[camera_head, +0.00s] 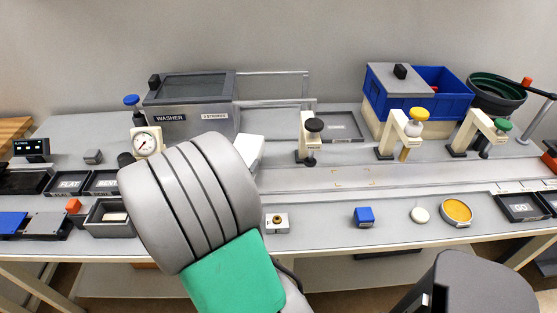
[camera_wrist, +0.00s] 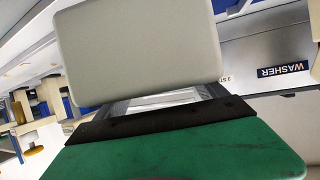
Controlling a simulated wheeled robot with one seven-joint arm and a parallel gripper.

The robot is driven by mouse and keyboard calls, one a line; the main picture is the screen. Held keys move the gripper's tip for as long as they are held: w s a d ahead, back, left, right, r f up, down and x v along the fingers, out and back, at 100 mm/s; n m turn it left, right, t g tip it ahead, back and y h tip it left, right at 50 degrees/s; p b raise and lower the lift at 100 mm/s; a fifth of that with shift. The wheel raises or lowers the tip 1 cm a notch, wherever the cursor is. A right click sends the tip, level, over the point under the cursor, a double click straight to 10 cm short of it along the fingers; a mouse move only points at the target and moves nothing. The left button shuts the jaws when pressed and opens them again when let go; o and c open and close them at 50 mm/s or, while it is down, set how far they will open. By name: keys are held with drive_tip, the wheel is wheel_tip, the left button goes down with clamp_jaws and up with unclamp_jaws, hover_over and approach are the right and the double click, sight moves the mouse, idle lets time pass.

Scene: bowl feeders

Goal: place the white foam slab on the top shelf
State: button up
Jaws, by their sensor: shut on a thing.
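A pale grey-white slab with rounded corners (camera_wrist: 145,50), which I take to be the white foam slab, fills the upper middle of the wrist view. My gripper (camera_wrist: 168,98) is shut on it; the slab hides the fingertips. In the head view my own arm hides the gripper. A white piece (camera_head: 250,152) shows just right of the arm, in front of the washer; I cannot tell whether it is the slab. No top shelf can be clearly identified.
The washer box (camera_head: 190,105) stands at the back, with metal rails (camera_head: 272,73) to its right. Blue bins (camera_head: 440,92) stand at the back right. White posts with knobs (camera_head: 309,140) rise from the bench. A dial gauge (camera_head: 146,142) stands left of my arm.

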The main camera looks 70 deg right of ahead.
sight(250, 162)
drive_tip(key=shift+m+g, duration=0.6)
drive_tip(key=shift+g, duration=0.1)
drive_tip(key=s+d, duration=0.1)
drive_tip(key=d, duration=0.1)
drive_tip(key=s+d+f, duration=0.1)
drive_tip(key=shift+s+d, duration=0.15)
drive_tip(key=shift+d, duration=0.2)
drive_tip(key=shift+w+d+r+m, duration=0.15)
drive_tip(key=shift+w+d+r, duration=0.3)
drive_tip(key=shift+d+r, duration=0.15)
drive_tip(key=shift+w+d+r+m, duration=0.15)
drive_tip(key=shift+w+d+r, duration=0.25)
drive_tip(key=shift+d+r, duration=0.2)
drive_tip(key=w+d+p, duration=0.1)
drive_tip(key=d+p, duration=0.2)
drive_tip(key=d, duration=1.4)
drive_tip(key=shift+g, duration=0.3)
drive_tip(key=shift+w+d+f+p, duration=0.15)
drive_tip(key=shift+f+p, duration=0.2)
drive_tip(key=shift+f, duration=1.45)
drive_tip(key=shift+w+f+p, duration=0.1)
drive_tip(key=shift+f+p, duration=0.2)
drive_tip(key=shift+f, duration=1.45)
drive_tip(key=shift+f, duration=0.2)
drive_tip(key=o, duration=1.3)
